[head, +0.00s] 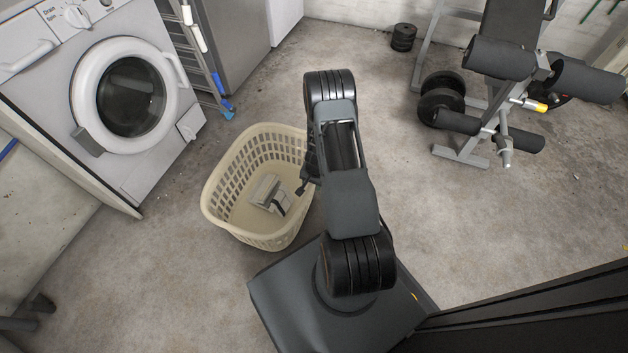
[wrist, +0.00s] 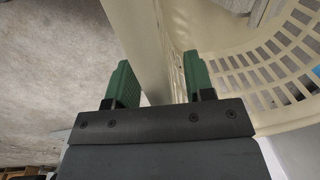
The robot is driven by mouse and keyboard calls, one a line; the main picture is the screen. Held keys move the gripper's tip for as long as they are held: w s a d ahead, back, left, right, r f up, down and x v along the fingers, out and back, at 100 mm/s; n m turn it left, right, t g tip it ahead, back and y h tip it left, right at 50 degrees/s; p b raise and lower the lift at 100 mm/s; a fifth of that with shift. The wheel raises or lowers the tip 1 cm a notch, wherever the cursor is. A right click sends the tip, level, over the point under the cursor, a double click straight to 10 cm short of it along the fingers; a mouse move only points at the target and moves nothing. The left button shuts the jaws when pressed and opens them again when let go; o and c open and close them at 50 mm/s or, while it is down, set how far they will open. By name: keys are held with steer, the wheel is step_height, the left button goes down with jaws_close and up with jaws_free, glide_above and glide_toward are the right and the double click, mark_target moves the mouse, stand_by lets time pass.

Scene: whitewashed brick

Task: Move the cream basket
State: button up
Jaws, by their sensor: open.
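The cream basket (head: 222,222) stands on the concrete floor left of my arm in the head view. It has slotted walls, and a grey and white item (head: 267,190) with dark parts lies inside. My gripper (head: 303,187) is at the basket's right side, partly hidden by my arm. In the wrist view the basket (wrist: 268,76) fills the right side. My gripper's green fingers (wrist: 157,82) are apart, with part of the basket's wall or rim between them. I cannot tell whether either finger touches it.
A white washing machine (head: 128,88) stands at the upper left, with a ladder (head: 197,50) beside it. A weight bench (head: 490,105) with plates is at the upper right. A small stack of weights (head: 403,37) is at the back. Floor is clear between basket and bench.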

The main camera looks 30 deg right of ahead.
steer(key=shift+f, duration=0.65)
jaws_close()
stand_by(0.4)
